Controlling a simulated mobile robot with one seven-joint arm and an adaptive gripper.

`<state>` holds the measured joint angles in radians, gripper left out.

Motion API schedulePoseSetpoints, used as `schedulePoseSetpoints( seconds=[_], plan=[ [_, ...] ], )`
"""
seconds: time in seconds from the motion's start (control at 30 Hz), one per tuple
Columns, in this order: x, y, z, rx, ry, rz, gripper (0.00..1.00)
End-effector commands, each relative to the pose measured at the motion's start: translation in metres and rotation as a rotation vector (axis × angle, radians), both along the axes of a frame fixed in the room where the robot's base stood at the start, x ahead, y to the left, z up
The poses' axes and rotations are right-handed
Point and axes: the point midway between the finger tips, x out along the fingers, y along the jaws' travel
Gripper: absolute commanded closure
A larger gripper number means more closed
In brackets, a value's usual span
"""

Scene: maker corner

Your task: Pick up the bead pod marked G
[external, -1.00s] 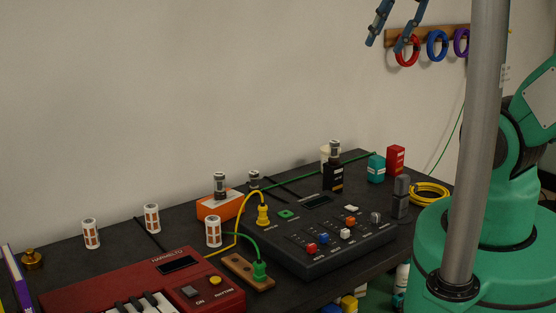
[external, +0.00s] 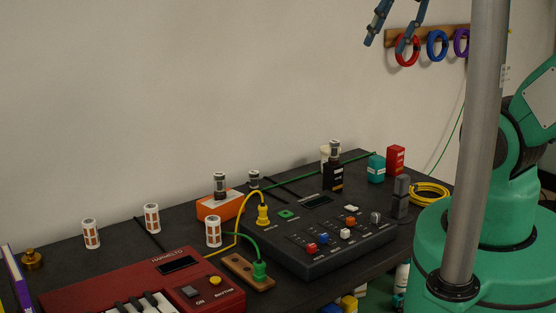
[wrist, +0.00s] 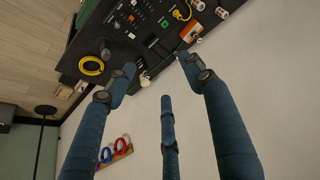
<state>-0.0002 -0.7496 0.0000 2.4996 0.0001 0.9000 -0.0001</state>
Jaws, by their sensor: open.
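Several small pods stand on the dark table. Three are white with orange-brown windows: one at far left (external: 91,233), one right of it (external: 152,218), and one behind the red keyboard (external: 213,232). Others have clear bodies and dark parts: a pod on the orange box (external: 219,185), a pod beside it (external: 254,180), and a pod on the black box (external: 334,151). No letter G is readable on any of them. My gripper (external: 384,43) is open and empty, high above the table's back right. Its spread blue fingers also show in the wrist view (wrist: 158,77).
A red keyboard (external: 150,278) and a black mixer panel (external: 325,244) with knobs and yellow and green cables fill the table front. A yellow cable coil (external: 430,193) lies right. Coloured rings (external: 437,45) hang on the wall. Bare tabletop lies around the left pods.

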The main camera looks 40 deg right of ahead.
Motion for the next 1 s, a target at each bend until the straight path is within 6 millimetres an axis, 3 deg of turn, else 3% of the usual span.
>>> schedulePoseSetpoints(
  seconds=[0.17,0.37,0.73,1.0],
  plan=[
    [0.007,0.002,0.003,-0.001,0.003,0.010,0.47],
    [0.032,0.010,0.011,-0.001,0.012,0.040,0.47],
    [0.115,0.043,0.026,-0.006,0.038,0.138,0.47],
    [0.179,0.075,0.024,-0.010,0.057,0.211,0.47]
  ],
)
